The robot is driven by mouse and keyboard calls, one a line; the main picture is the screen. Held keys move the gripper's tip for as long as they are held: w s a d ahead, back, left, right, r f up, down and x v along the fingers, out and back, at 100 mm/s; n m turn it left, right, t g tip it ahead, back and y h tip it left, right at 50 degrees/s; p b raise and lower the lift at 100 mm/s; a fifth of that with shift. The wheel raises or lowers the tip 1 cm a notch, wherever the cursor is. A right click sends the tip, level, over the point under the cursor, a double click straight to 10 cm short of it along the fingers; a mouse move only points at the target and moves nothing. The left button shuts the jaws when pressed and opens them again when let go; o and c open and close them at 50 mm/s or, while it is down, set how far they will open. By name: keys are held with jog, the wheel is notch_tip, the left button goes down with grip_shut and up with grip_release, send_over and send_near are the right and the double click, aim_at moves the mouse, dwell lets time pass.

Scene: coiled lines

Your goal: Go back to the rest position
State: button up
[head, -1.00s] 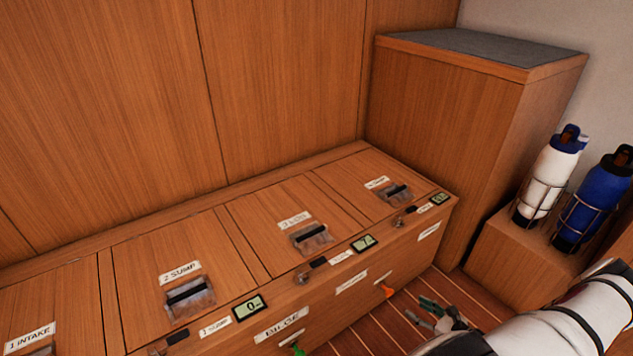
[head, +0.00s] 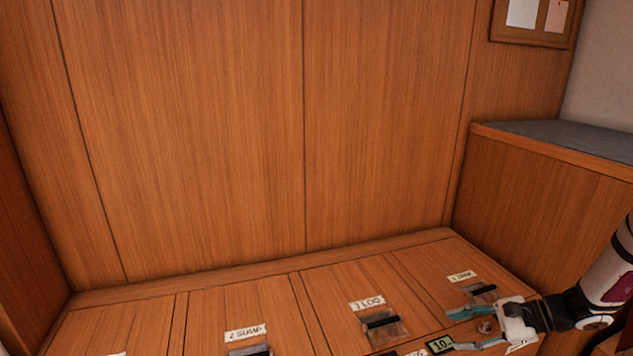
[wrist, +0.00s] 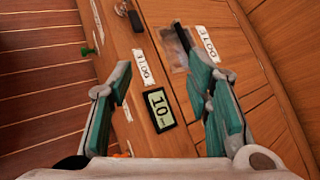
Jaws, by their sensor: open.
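My gripper (head: 458,330) is at the lower right of the head view, over the right end of the wooden locker bench (head: 330,275). Its teal-padded fingers are apart with nothing between them. In the wrist view my gripper (wrist: 160,82) also shows open, with a small display reading 10 (wrist: 158,108) seen between the fingers. The same display (head: 440,344) shows beside the fingers in the head view. I cannot tell how high the fingers are above the bench.
Labelled lids with dark slots run along the bench, including 2 SUMP (head: 245,333) and 3 LOG (head: 367,303). A taller cabinet with a grey top (head: 560,139) stands at the right. Panelled wall (head: 220,120) rises behind. Slatted floor (wrist: 40,90) shows in the wrist view.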

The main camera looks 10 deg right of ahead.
jog(key=s+a+r+n+g+h, duration=0.2)
jog(key=s+a+r+n+g, duration=0.3)
jog(key=a+r, duration=0.5)
jog(key=s+a+r+n+g+h, duration=0.1)
jog(key=s+a+r+n+g, duration=0.15)
jog(key=a+r+n, duration=0.55)
jog(key=s+a+r+n+h, duration=0.3)
jog(key=s, duration=0.7)
jog(key=s+a+r+n+h, duration=0.3)
jog(key=s+a, duration=0.1)
jog(key=s, duration=0.6)
notch_tip(320, 180, up, 38)
jog(key=t+p, duration=0.5)
jog(key=p, duration=3.1)
jog(key=shift+w+d, duration=0.2)
jog(key=shift+d, duration=0.2)
